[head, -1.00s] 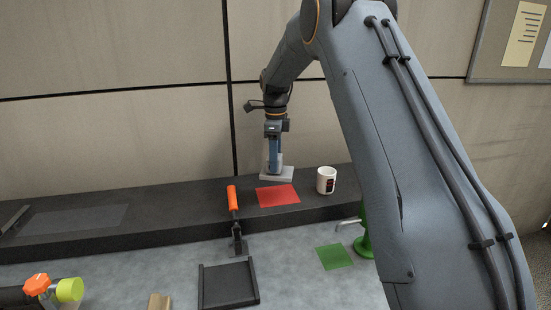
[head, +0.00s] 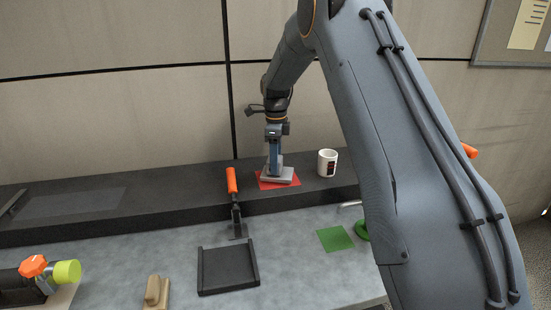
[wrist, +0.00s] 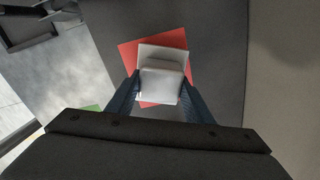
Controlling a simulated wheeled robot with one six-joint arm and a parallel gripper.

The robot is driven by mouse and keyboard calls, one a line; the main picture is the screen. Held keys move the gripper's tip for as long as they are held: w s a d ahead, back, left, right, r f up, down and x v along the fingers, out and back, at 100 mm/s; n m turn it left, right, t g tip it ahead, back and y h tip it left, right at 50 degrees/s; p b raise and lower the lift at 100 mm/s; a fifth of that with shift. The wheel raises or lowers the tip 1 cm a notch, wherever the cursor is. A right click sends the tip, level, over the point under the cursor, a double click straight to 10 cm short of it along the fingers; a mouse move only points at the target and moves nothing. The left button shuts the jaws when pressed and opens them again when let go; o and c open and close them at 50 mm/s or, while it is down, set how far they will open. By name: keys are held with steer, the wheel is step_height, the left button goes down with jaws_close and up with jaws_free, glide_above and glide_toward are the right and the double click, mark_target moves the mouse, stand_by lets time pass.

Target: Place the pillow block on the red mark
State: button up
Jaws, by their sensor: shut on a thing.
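The pillow block (head: 278,175) is a light grey piece with a flat base, low over the red mark (head: 264,184) on the dark raised shelf. My gripper (head: 275,163) points down and is shut on it. In the wrist view the pillow block (wrist: 162,75) sits between the two blue fingers of my gripper (wrist: 159,92). It covers much of the red mark (wrist: 129,54), whose red shows at its left and upper edges. The block looks slightly turned against the mark. I cannot tell whether its base touches the surface.
A white mug (head: 327,163) stands right of the red mark. An orange-handled tool (head: 232,182) leans at the shelf's front edge on the left. A black tray (head: 228,270), a green mark (head: 335,239) and a wooden block (head: 156,291) are on the lower grey bench.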

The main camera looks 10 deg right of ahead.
steer(key=shift+f, duration=0.35)
stand_by(0.5)
steer(key=o, duration=1.8)
steer(key=shift+r+b, duration=1.3)
steer(key=shift+r, duration=2.6)
steer(key=s+f+n, duration=0.3)
steer(key=s+n, duration=0.4)
steer(key=s, duration=0.5)
steer(key=s+f+n, duration=0.3)
steer(key=s+n, duration=0.5)
steer(key=s, duration=0.4)
steer(key=s+f+n+t, duration=0.1)
steer(key=s+f+n, duration=0.2)
steer(key=s+n, duration=0.4)
steer(key=shift+s+d+f, duration=0.1)
steer(key=shift+s+f, duration=0.1)
steer(key=shift+s, duration=1.05)
steer(key=shift+s+d+f, duration=0.1)
steer(key=shift+s+f, duration=0.05)
steer(key=shift+s, duration=1.05)
